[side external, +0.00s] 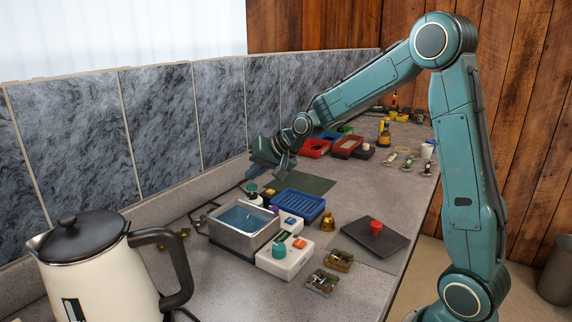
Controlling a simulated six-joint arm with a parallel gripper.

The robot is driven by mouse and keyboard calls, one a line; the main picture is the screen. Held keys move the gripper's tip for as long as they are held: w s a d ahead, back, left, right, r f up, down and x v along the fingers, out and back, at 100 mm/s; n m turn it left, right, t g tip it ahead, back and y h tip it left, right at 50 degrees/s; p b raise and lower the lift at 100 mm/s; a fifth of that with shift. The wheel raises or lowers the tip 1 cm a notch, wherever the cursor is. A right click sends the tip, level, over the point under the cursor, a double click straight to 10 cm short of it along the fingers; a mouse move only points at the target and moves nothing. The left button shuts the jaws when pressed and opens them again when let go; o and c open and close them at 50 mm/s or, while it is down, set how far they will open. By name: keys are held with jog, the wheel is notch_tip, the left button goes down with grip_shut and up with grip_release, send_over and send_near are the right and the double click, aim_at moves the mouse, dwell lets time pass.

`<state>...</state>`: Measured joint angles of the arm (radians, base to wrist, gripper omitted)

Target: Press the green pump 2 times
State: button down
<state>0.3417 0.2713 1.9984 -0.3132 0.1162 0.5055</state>
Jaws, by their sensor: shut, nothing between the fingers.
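A small dispenser with a green pump top (252,188) stands behind the metal basin, near the back wall; its pale body is partly hidden by the basin. My gripper (278,174) is shut and empty. It hangs above the counter, up and to the right of the green pump in the picture, apart from it. The exact height of the fingertips over the counter is hard to tell.
A metal basin (216,238), a blue ribbed tray (297,203) and a white box with a teal knob (284,264) crowd the front. A dark board with a red knob (376,228) lies right. A kettle (85,265) fills the near left. A dark green mat (318,184) looks clear.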

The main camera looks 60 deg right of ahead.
jog(key=shift+f, duration=1)
dwell(1.5)
jog(key=shift+r, duration=1)
jog(key=shift+r, duration=3)
notch_tip(320, 180, up, 6)
send_over(255, 186)
